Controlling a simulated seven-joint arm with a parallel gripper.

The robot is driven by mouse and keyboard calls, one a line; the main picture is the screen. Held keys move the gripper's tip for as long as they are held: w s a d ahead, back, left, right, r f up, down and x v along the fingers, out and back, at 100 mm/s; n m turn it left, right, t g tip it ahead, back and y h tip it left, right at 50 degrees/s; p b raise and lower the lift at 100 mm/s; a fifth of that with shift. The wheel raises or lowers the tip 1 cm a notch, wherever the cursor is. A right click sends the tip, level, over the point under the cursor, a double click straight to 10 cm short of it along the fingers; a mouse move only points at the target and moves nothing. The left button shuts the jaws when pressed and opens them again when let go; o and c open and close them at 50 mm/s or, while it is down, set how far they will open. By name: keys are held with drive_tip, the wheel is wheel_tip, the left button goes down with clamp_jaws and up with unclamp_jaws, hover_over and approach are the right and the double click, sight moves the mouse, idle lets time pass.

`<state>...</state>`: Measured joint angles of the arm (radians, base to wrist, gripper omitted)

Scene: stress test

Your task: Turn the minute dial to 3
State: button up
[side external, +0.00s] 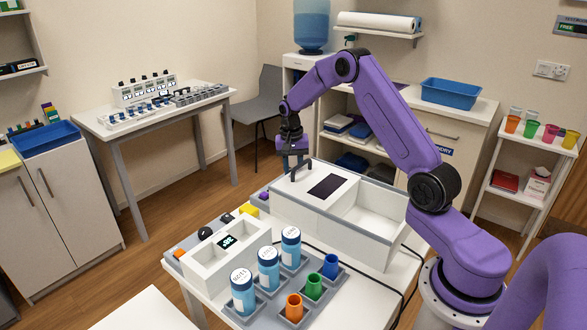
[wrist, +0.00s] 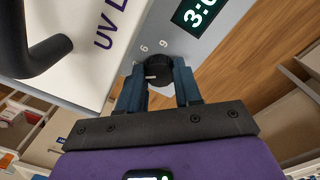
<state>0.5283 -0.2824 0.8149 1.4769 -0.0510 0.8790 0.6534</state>
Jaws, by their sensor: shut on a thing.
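A black round dial (wrist: 158,71) sits on the grey front panel of a white box, with the printed numbers 6 and 9 beside it. My gripper (wrist: 158,84) has one finger on each side of the dial and is shut on it. A small pale mark shows on the dial's face; I cannot tell which number it points to. A dark display (wrist: 195,14) above reads "3:0", its end cut off. In the side view my gripper (side external: 291,148) is at the far end of the white box (side external: 335,225); the dial is hidden there.
The box's lid has a dark panel (side external: 327,187) and a black handle (side external: 301,168), also close on the left in the wrist view (wrist: 32,48). Blue bottles (side external: 268,268) and coloured cups (side external: 314,287) stand in a grey rack.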

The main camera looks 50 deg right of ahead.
drive_tip(key=shift+m, duration=1.1)
drive_tip(key=o, duration=1)
drive_tip(key=shift+o, duration=0.2)
